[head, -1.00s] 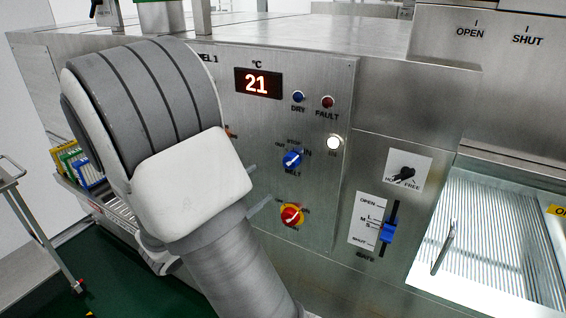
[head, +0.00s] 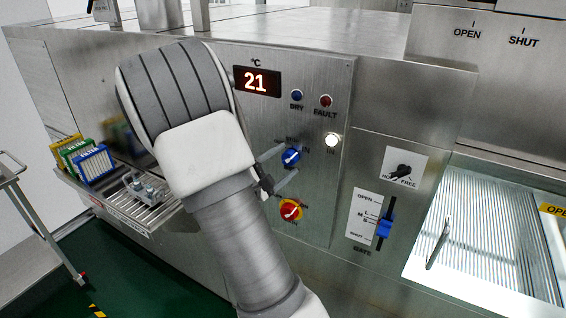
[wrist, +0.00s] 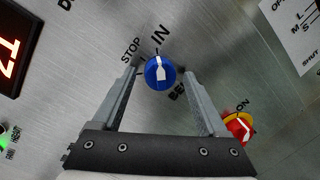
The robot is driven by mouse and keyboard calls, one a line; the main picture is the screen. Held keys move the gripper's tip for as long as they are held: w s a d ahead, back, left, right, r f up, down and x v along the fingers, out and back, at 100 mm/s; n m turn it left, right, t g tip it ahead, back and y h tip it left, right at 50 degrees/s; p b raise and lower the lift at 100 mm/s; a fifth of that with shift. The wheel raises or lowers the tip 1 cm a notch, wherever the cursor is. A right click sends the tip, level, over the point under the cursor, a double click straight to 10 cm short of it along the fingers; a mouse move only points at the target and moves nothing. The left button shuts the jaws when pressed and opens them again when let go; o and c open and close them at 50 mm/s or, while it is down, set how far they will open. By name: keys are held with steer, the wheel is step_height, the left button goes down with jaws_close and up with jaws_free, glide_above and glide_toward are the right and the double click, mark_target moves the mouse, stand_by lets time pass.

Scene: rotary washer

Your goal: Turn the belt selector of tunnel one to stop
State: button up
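The belt selector is a blue round knob (head: 291,158) with a white pointer, on the steel control panel of tunnel one. In the wrist view the knob (wrist: 160,72) sits centred between my fingers, with STOP and IN printed beyond it and the BELT label partly hidden by the right finger. Its pointer appears to point towards IN. My gripper (wrist: 161,76) is open, with one fingertip on each side of the knob and a gap visible on both sides. In the head view my gripper (head: 289,160) reaches the knob from the left.
A red-and-yellow switch (head: 290,210) sits just below the knob, close to my right finger in the wrist view. A display reading 21 (head: 256,81), DRY and FAULT lamps and a lit white button (head: 332,140) are above. A blue gate slider (head: 384,228) is to the right.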

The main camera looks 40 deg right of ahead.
jaws_close()
steer(key=shift+n, duration=0.3)
steer(key=n, duration=0.3)
steer(key=n+t+p, duration=0.1)
steer(key=n, duration=0.4)
steer(key=shift+f+h, duration=0.1)
steer(key=shift+h, duration=0.3)
steer(key=shift+n, duration=0.4)
steer(key=shift+o, duration=0.7)
jaws_free()
